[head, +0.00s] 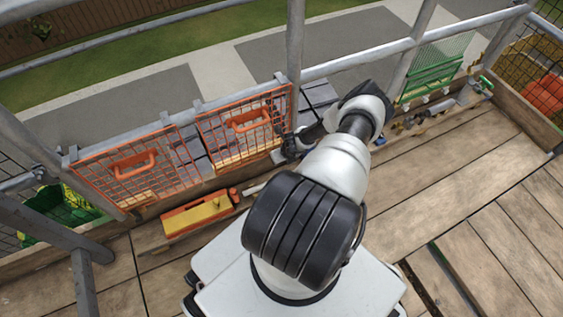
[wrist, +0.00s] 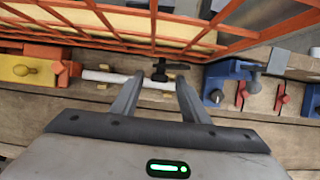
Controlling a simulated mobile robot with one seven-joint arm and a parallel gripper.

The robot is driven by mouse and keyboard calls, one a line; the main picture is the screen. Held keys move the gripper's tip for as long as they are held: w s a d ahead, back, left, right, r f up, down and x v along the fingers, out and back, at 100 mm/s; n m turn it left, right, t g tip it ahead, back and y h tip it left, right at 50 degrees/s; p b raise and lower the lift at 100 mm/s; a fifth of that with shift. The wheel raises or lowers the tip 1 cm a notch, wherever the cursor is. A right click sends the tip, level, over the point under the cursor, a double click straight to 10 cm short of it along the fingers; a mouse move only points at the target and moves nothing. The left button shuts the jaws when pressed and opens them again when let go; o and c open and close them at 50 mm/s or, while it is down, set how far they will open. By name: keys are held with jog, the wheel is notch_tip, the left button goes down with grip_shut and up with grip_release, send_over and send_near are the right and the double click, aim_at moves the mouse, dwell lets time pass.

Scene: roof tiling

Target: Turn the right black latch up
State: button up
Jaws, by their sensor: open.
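A small black latch (wrist: 163,71) shows in the wrist view at the lower edge of an orange mesh gate (wrist: 110,22). It has a short upright part and a bar reaching to the right. My gripper (wrist: 159,80) is open, with its two fingertips apart just below and either side of the latch; I cannot tell whether they touch it. In the head view my gripper (head: 291,146) is at the lower right corner of the right orange gate (head: 240,130), small and partly hidden by my arm. A left orange gate (head: 135,168) stands beside it.
A yellow and orange tool (head: 198,213) lies on the planks below the gates. A white rod (wrist: 100,76) lies left of my fingers, and blue clamps (wrist: 226,78) and red pieces (wrist: 281,97) lie right. Scaffold poles (head: 295,45) stand behind.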

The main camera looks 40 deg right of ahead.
jog(key=shift+w+d+f, duration=0.1)
jog(key=shift+w+f, duration=0.15)
jog(key=shift+f, duration=0.35)
jog(key=c, duration=1)
jog(key=shift+r, duration=0.1)
jog(key=h, duration=0.2)
jog(key=a+n+g+h, duration=0.1)
jog(key=h, duration=0.1)
jog(key=g+h, duration=0.1)
jog(key=h, duration=0.1)
jog(key=shift+w+a+f+n+h+p, duration=0.2)
jog(key=shift+f+n+h+p, duration=0.1)
jog(key=shift+p, duration=0.1)
